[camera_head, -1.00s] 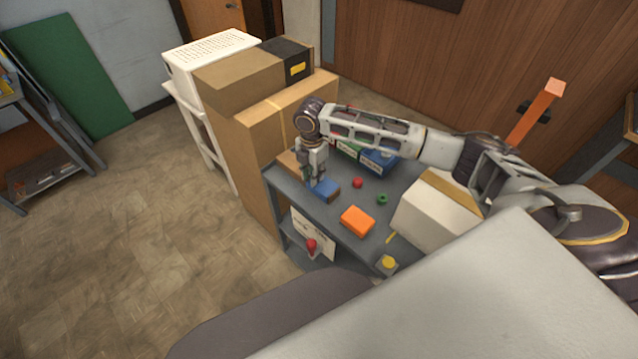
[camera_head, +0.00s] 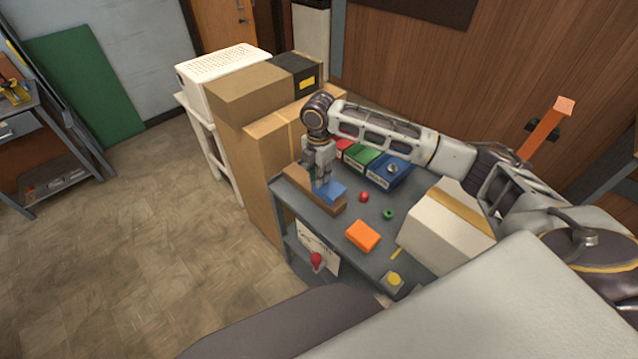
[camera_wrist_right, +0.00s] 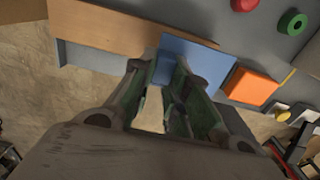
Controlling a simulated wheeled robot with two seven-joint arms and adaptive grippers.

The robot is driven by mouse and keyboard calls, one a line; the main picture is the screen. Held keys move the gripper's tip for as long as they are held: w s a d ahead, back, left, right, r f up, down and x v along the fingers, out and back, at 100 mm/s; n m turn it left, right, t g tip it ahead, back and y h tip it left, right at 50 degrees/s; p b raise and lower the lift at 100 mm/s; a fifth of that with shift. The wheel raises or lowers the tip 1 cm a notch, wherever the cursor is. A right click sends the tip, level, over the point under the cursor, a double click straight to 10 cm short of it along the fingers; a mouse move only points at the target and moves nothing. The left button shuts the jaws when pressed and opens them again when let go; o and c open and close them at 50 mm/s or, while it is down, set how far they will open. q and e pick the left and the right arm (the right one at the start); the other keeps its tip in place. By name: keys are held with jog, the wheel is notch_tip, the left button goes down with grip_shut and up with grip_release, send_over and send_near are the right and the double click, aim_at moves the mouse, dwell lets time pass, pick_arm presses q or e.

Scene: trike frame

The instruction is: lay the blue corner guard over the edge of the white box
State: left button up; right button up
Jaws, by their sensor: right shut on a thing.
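The blue corner guard (camera_head: 333,192) is held in my right gripper (camera_head: 322,180), just above a long brown wooden block at the table's left edge. In the right wrist view the guard (camera_wrist_right: 205,60) sits between and beyond the fingertips (camera_wrist_right: 165,75), which are shut on it. The white box (camera_head: 432,236), with a tan tape strip on top, stands at the right of the table, apart from the guard. My right forearm passes over and behind it and hides part of its far side. My left gripper is not in view.
The brown block (camera_head: 298,181) lies under the guard. Between guard and box are a red ball (camera_head: 364,197), a green ring (camera_head: 389,214) and an orange block (camera_head: 363,236). Colored bins (camera_head: 388,172) stand behind. Tall cardboard boxes (camera_head: 268,150) rise left of the grey table.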

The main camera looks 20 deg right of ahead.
jog(key=shift+r, duration=2.35)
